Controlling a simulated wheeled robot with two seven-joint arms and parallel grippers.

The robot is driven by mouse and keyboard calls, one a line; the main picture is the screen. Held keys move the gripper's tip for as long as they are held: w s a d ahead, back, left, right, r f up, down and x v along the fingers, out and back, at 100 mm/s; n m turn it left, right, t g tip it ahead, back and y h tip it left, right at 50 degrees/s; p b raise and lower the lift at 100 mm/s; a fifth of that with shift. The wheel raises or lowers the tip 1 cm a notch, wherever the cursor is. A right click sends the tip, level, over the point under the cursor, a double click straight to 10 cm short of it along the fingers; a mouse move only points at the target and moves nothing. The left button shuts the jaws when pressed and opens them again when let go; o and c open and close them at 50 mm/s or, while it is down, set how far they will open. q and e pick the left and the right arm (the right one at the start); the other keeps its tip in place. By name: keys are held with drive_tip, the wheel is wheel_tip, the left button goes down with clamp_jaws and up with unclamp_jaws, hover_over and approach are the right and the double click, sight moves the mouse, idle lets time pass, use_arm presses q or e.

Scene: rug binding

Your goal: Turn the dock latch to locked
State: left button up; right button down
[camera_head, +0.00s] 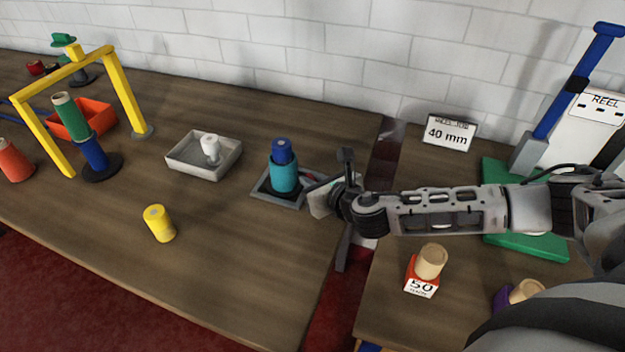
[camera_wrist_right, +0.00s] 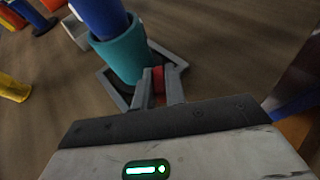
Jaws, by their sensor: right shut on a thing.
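The dock (camera_head: 262,194) is a grey square frame on the left table, holding a teal cylinder (camera_head: 284,175) with a blue top (camera_head: 281,150). The cylinder stands upright. My right gripper (camera_head: 312,188) reaches in from the right at the dock's right side. In the right wrist view, the teal cylinder (camera_wrist_right: 122,55) stands in the grey dock frame (camera_wrist_right: 112,90), just beyond the fingers. My right gripper (camera_wrist_right: 160,88) is shut on a small red piece (camera_wrist_right: 158,76) at the frame's near edge, apparently the latch. Its turned position is unclear. My left gripper is not in view.
A grey tray (camera_head: 190,172) with a white piece lies left of the dock. A yellow frame (camera_head: 122,90) stands far left. A gap separates the tables. A red block marked 50 (camera_head: 421,284) sits below my right arm.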

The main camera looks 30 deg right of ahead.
drive_tip(key=n+y, duration=0.1)
drive_tip(key=n+y+b, duration=0.1)
drive_tip(key=y, duration=0.1)
drive_tip(key=shift+d+f+n+g, duration=0.15)
drive_tip(key=shift+d+n+g, duration=0.05)
drive_tip(key=shift+n+g, duration=0.2)
drive_tip(key=n+g+y+b, duration=0.1)
drive_tip(key=n+y+b, duration=0.1)
drive_tip(key=shift+f+y, duration=0.1)
drive_tip(key=shift+y, duration=0.3)
drive_tip(key=shift+n+g+y+b, duration=0.5)
drive_tip(key=shift+n+y+b, duration=0.1)
drive_tip(key=shift+n+b, duration=0.4)
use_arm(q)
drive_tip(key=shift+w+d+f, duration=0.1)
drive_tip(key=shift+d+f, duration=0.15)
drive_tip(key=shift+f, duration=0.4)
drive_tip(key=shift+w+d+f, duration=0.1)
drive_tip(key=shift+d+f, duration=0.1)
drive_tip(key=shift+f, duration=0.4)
use_arm(e)
drive_tip(key=shift+y, duration=0.3)
use_arm(q)
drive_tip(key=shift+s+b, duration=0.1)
drive_tip(key=shift+b, duration=0.2)
use_arm(e)
drive_tip(key=shift+r+n+g, duration=0.25)
drive_tip(key=shift+n+g, duration=0.15)
